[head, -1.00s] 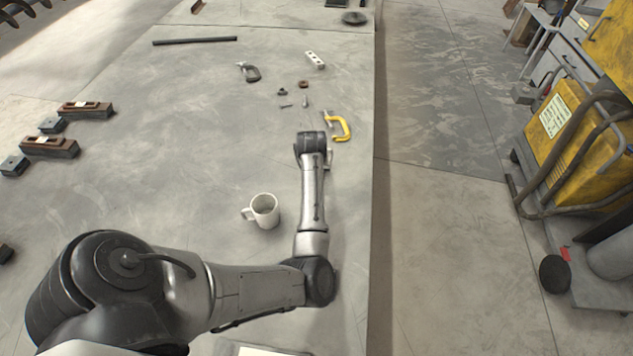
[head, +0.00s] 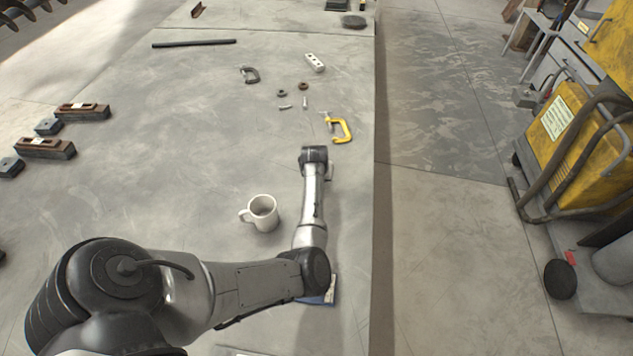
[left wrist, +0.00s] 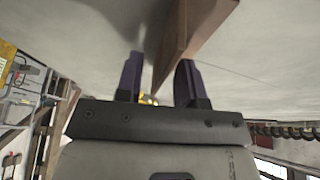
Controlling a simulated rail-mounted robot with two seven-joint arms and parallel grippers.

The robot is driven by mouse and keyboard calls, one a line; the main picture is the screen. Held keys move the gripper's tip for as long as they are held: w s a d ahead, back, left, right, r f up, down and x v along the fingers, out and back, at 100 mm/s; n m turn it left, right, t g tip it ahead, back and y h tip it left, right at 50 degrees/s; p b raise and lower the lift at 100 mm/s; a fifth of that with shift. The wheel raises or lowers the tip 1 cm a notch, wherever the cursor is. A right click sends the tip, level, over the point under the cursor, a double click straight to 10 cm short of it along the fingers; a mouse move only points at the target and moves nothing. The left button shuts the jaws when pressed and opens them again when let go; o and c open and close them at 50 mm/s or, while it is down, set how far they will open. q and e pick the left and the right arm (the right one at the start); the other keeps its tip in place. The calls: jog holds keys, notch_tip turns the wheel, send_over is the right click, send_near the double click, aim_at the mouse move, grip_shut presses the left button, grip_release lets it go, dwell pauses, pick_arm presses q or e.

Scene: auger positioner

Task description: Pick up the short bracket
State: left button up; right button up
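In the head view a pale bar with holes (head: 315,62) lies at the far right of the grey tabletop, and a small brown angle piece (head: 197,10) lies at the far left; I cannot tell which is the short bracket. My left arm reaches over the table's right side, short of both, and its gripper is hidden beneath the wrist there. In the left wrist view my left gripper (left wrist: 158,80) has its two dark fingers apart. A long brown edge or bar (left wrist: 190,35) runs behind and between them; no grip on it shows. My right gripper is out of view.
A yellow clamp (head: 341,130) lies just beyond my left wrist. A white mug (head: 263,213) stands left of my forearm. A dark clamp (head: 250,75) and small hardware lie farther back. A blue object (head: 322,297) shows below my elbow.

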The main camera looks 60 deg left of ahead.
pick_arm(q)
jog(key=shift+f, duration=0.1)
jog(key=shift+c, duration=0.5)
grip_shut()
